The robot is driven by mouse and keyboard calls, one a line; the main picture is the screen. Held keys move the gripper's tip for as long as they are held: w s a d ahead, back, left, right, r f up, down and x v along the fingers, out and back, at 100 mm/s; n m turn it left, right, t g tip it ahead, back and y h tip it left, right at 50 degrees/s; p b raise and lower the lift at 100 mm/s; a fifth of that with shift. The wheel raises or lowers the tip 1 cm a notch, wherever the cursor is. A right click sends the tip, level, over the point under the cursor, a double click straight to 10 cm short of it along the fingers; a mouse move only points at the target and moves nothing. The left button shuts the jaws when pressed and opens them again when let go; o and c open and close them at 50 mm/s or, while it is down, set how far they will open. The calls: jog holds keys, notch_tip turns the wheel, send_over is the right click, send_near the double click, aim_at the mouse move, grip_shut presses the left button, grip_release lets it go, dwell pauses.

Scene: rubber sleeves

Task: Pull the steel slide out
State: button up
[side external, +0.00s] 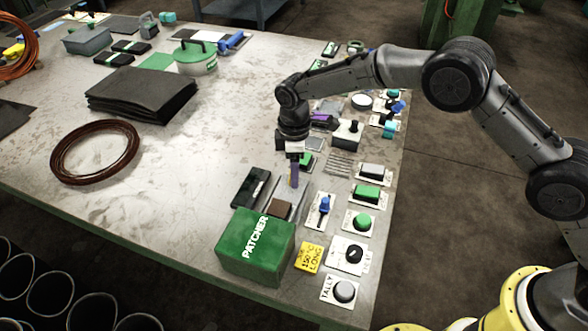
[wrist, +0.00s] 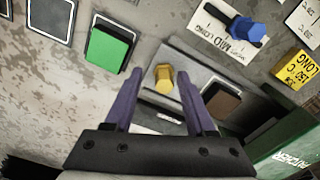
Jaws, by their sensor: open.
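The steel slide (wrist: 190,62) shows in the wrist view as a flat grey metal piece with a yellow hexagonal knob (wrist: 163,78) on it. A brown block (wrist: 222,98) sits beside the knob, to the right. In the side view the grey metal (side external: 298,203) lies beside the brown block (side external: 280,209), partly behind my gripper. My gripper (wrist: 159,80) is open, its purple fingers spread to either side of the knob in the wrist view. In the side view my gripper (side external: 294,178) points down just over the metal. I cannot tell whether the fingers touch the knob.
A green PATCHER box (side external: 256,250) stands close in front of the slide. A black case (side external: 250,187) lies to its left. A blue-handled switch (side external: 324,205), a green button (side external: 361,222) and other controls line the right edge. The table's middle left is clearer.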

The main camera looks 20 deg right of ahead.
jog(key=shift+r, duration=0.1)
notch_tip(320, 180, up, 14)
dwell(0.5)
